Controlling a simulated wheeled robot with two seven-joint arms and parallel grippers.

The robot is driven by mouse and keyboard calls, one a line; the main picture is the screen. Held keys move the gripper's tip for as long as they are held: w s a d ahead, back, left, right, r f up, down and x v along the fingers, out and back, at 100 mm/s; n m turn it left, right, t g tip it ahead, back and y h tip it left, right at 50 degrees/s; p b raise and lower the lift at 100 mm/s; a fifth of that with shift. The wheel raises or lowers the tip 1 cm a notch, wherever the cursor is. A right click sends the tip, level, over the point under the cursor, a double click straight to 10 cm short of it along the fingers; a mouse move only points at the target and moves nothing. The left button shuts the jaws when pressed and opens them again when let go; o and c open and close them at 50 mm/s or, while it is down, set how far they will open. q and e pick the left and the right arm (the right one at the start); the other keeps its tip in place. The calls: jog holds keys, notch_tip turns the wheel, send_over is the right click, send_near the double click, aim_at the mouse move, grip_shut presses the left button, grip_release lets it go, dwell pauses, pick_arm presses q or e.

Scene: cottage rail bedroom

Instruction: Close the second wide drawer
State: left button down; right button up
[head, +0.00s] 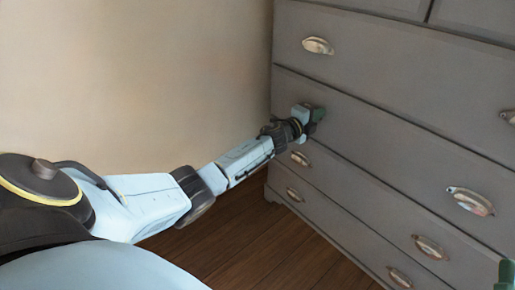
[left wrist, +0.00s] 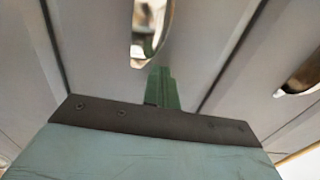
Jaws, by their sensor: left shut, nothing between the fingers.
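The second wide drawer (head: 381,139) is part of a grey dresser. Its front looks flush or nearly flush with its neighbours; I cannot tell whether a small gap is left. Its right cup handle (head: 470,201) is in plain view, and its left handle is hidden behind my gripper in the head view. My left gripper (head: 316,114) is at the left part of this drawer front, shut and empty. In the left wrist view its green fingers (left wrist: 162,88) are together, just below a metal cup handle (left wrist: 150,30). A green tip of my right gripper (head: 506,275) shows at the bottom right corner.
The wide drawer above (head: 390,76) and the lower drawers (head: 350,186) look shut. Their metal cup handles stick out. A beige wall (head: 150,80) is left of the dresser. The wooden floor (head: 255,245) in front is clear.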

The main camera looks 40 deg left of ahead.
pick_arm(q)
jog(key=shift+w+r, duration=0.15)
jog(key=shift+r, duration=0.2)
pick_arm(e)
jog(key=shift+s+r, duration=0.1)
jog(key=shift+r, duration=0.05)
pick_arm(q)
jog(key=shift+d, duration=0.1)
pick_arm(e)
notch_tip(320, 180, down, 12)
jog(key=d+f+g+h+p, duration=0.1)
jog(key=d+g+h+p, duration=0.15)
jog(key=g, duration=0.55)
pick_arm(q)
jog(key=s+a+p, duration=0.2)
jog(key=s+p, duration=0.1)
jog(key=s, duration=1.1)
jog(key=shift+s+f, duration=0.15)
jog(key=shift+f, duration=0.2)
pick_arm(e)
jog(key=s+d+f+g+h, duration=0.2)
jog(key=s+d+f+g, duration=0.1)
jog(key=s+f+g, duration=0.4)
jog(key=shift+s+d+m+h, duration=0.15)
jog(key=shift+s+m+h, duration=0.2)
jog(key=shift+s, duration=0.55)
